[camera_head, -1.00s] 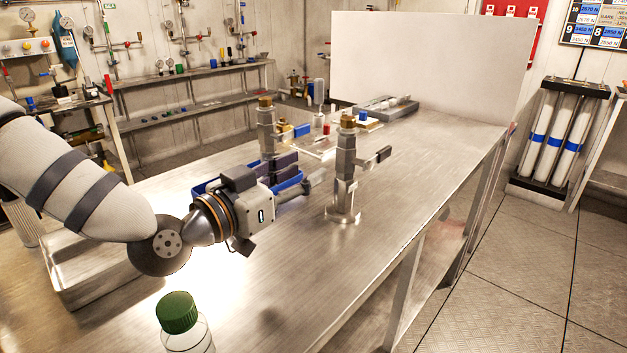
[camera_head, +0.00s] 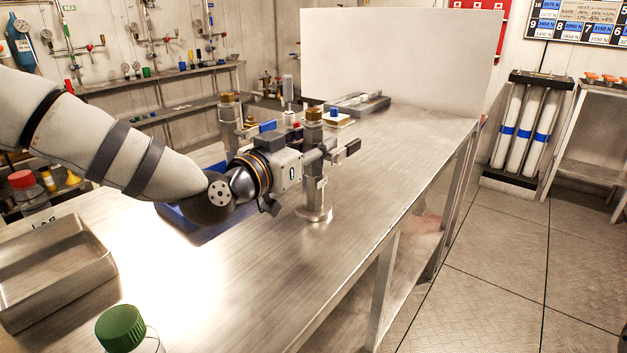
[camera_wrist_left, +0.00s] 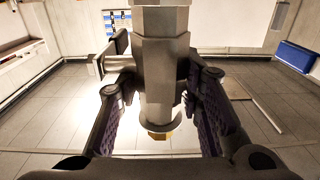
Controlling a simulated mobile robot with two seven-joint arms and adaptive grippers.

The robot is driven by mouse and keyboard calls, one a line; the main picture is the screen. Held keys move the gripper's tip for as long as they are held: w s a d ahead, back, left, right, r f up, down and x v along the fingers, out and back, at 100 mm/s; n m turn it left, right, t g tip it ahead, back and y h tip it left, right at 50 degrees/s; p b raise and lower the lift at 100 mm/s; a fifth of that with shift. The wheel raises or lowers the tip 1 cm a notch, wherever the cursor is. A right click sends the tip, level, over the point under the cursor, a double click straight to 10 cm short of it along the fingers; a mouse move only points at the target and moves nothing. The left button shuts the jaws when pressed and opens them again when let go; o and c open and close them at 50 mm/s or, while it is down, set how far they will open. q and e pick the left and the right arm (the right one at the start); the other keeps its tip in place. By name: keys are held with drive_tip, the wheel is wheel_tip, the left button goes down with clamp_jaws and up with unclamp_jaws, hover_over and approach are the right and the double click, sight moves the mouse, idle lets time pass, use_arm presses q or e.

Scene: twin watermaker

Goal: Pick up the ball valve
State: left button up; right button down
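The ball valve (camera_head: 317,190) stands upright on a round foot on the metal bench. It is a grey metal body with a brass top and a dark lever (camera_head: 350,148) to its right. My left gripper (camera_head: 318,150) is at its upper part, and its fingers are partly hidden. In the left wrist view, the open fingers (camera_wrist_left: 163,95) stand on either side of the valve body (camera_wrist_left: 165,70), with gaps visible on both sides. The brass end shows low in that view. My right gripper is not in view.
A second similar fitting (camera_head: 229,118) stands behind, left of the valve. A blue tray (camera_head: 180,216) lies under my left arm. A metal tray (camera_head: 70,285) and a green-capped bottle (camera_head: 120,330) are at the near left. The bench (camera_head: 400,165) is clear to the right.

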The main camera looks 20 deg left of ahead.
use_arm(q)
clamp_jaws()
drive_tip(key=shift+r, duration=0.1)
drive_tip(key=shift+r, duration=0.1)
